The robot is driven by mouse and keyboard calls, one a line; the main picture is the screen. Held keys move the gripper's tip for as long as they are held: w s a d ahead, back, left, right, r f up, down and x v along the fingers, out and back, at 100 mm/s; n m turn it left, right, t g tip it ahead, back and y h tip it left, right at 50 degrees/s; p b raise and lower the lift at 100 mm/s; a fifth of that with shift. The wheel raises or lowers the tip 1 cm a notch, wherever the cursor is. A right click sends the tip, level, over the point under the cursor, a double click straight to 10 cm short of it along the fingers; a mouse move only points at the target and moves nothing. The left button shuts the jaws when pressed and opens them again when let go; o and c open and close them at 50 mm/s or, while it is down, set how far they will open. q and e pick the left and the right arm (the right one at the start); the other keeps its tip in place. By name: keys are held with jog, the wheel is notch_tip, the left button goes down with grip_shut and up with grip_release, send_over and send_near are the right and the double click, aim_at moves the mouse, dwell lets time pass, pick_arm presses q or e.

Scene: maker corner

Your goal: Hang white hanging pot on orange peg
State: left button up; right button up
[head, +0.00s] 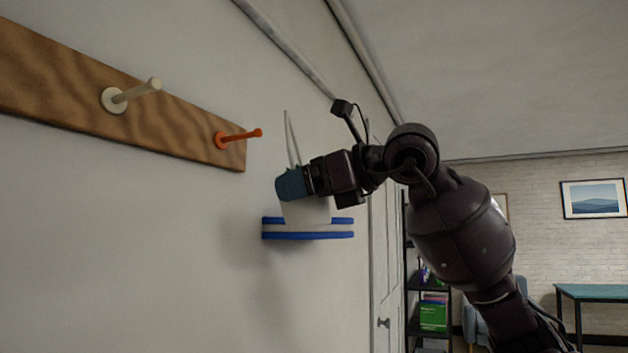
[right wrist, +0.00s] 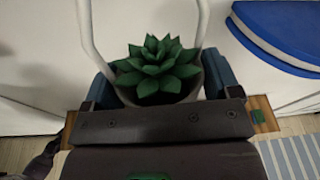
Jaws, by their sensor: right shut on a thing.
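The orange peg (head: 242,136) sticks out near the right end of a wooden board on the wall. My right gripper (head: 291,185) is shut on the white hanging pot (head: 308,213), and its blue fingers hide part of the pot. The pot's thin white handle (head: 290,138) rises above the gripper. The pot is right of the peg and the handle is apart from it in the picture. In the right wrist view a green succulent (right wrist: 158,66) sits in the pot between the fingers, with the white handle (right wrist: 87,35) around it. My left gripper is out of view.
The wooden board (head: 60,75) also bears a pale cream peg (head: 130,95) left of the orange one. A blue and white object (head: 340,236) shows behind and below the pot. A dark shelf (head: 428,280) and a green-topped table (head: 595,292) stand far right.

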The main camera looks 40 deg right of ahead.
jog(key=shift+r+p+x, duration=0.2)
jog(key=shift+p+x, duration=0.25)
jog(key=shift+x, duration=0.45)
jog(key=shift+r+p+x, duration=0.15)
jog(key=shift+p+x, duration=0.3)
jog(key=shift+x, duration=0.45)
jog(key=x, duration=0.4)
jog(key=shift+w+a+f, duration=0.15)
jog(key=shift+a+f, duration=0.15)
jog(key=shift+f, duration=0.15)
jog(key=shift+f, duration=0.15)
jog(key=o, duration=1)
